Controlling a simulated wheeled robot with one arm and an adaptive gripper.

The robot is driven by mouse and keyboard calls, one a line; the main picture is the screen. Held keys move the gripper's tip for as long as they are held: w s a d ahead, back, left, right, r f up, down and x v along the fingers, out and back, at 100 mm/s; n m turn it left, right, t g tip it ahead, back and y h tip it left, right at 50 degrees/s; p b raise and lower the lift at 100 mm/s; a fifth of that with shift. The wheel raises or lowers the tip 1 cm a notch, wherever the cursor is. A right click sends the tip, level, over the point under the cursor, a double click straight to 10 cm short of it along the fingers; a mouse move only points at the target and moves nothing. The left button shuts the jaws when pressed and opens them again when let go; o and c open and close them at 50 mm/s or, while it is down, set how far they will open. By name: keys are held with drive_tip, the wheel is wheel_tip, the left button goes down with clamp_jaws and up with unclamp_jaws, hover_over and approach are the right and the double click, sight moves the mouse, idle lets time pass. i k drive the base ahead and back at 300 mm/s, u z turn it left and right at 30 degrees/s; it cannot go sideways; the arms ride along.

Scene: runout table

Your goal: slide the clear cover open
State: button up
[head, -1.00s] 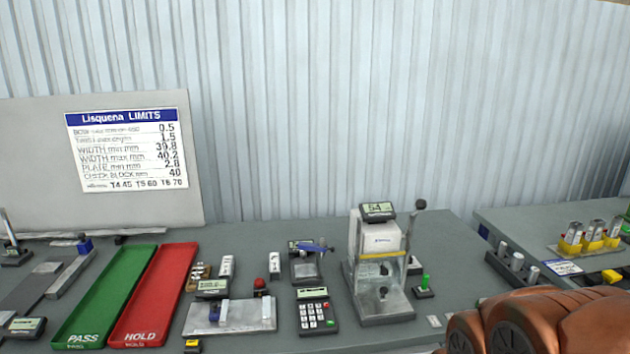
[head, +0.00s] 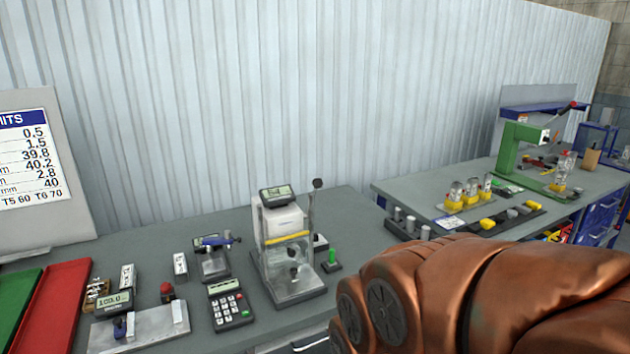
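A white tester (head: 284,222) with a small display on top and a lever with a dark knob stands on the grey table. A clear cover (head: 291,256) with a yellow strip along its top sits at the front of the tester, in the lower part. It appears to be down over the test space, where a dark metal part shows through it. My copper-coloured arm fills the lower right of the head view, right of the tester and nearer to me. My gripper is outside the picture.
A calculator (head: 230,304) and a caliper stand (head: 214,257) are left of the tester, and a green-handled piece (head: 332,261) is close on its right. A red tray (head: 52,312) lies far left. A second table (head: 405,187) holds yellow-based cylinders and a green press (head: 517,150).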

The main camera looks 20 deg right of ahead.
sight(291, 253)
drive_tip(key=z, duration=0.05)
drive_tip(key=k, duration=0.5)
drive_tip(key=u, duration=0.85)
drive_tip(key=i, duration=0.8)
drive_tip(key=z, duration=0.05)
